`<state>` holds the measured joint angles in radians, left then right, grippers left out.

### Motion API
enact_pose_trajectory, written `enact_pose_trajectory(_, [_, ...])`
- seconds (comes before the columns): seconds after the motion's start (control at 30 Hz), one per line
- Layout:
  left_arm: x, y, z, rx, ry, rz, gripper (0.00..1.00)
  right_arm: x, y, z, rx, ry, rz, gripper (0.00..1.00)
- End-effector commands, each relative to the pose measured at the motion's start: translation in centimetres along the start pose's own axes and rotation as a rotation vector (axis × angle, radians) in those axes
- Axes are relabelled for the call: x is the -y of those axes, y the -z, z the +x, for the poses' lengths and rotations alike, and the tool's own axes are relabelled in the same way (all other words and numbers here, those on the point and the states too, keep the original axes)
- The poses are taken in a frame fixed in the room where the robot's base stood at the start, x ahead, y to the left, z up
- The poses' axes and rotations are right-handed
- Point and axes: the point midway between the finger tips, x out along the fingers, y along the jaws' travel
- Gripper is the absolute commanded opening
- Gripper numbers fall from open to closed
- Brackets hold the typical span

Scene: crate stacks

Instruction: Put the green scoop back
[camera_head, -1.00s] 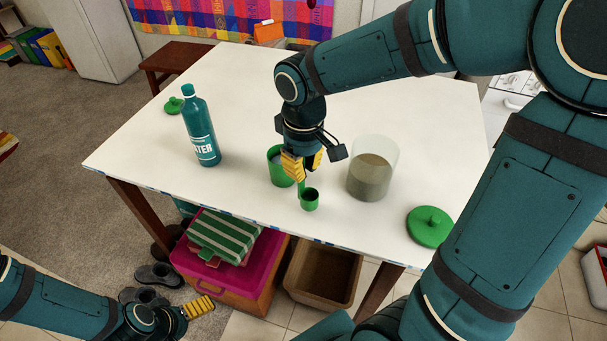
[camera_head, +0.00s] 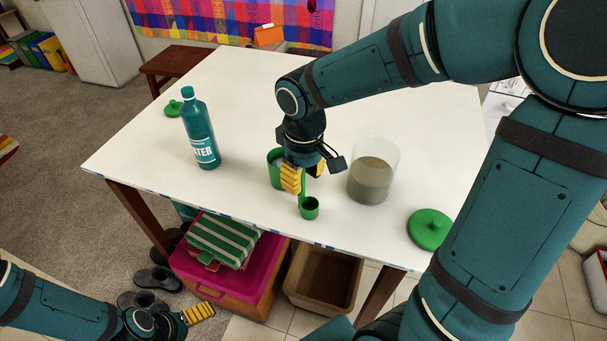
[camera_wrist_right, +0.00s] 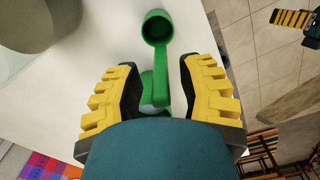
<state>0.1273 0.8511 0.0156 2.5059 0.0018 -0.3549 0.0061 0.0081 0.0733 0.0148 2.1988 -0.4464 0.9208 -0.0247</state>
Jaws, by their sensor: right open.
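The green scoop (camera_head: 309,208) is near the front edge of the white table, with its cup toward that edge. My right gripper (camera_head: 304,176) is above the table at the scoop's handle. In the right wrist view the scoop's round cup (camera_wrist_right: 157,28) lies beyond the fingertips. Its handle runs back between the open fingers of my right gripper (camera_wrist_right: 156,72), with gaps on both sides. A green container (camera_head: 274,168) with pale contents stands just behind the fingers, partly hidden by them. My left gripper (camera_head: 198,312) is low at the left, away from the table; its opening does not show clearly.
A clear jar (camera_head: 372,180) with greyish-brown contents stands right of my right gripper. A green lid (camera_head: 430,229) lies at the table's right front. A teal bottle (camera_head: 201,130) and a smaller green lid (camera_head: 173,108) are at the left. The table's front middle-left is bare.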

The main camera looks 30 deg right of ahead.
Motion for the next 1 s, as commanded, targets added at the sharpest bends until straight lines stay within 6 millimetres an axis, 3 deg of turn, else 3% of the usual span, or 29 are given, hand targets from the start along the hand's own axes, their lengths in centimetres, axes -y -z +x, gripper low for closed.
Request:
enact_pose_trajectory(0.17, [-0.2,0.2,-0.6,-0.005,0.000,-0.001,0.96,0.0,0.1,-1.9,-0.004,-0.002,0.000,0.38])
enact_pose_trajectory(0.6, [-0.8,1.1,-2.2,-0.022,0.002,-0.007,0.96,0.0,0.1,-10.4,-0.004,-0.001,0.000,0.38])
enact_pose_trajectory(0.8, [-0.9,1.2,-2.5,-0.026,0.003,-0.008,0.96,0.0,0.0,-12.1,-0.001,0.000,-0.002,0.38])
enact_pose_trajectory(1.0, [-0.9,1.2,-2.5,-0.026,0.003,-0.008,0.96,0.0,0.0,-12.3,0.000,0.000,-0.001,0.38])
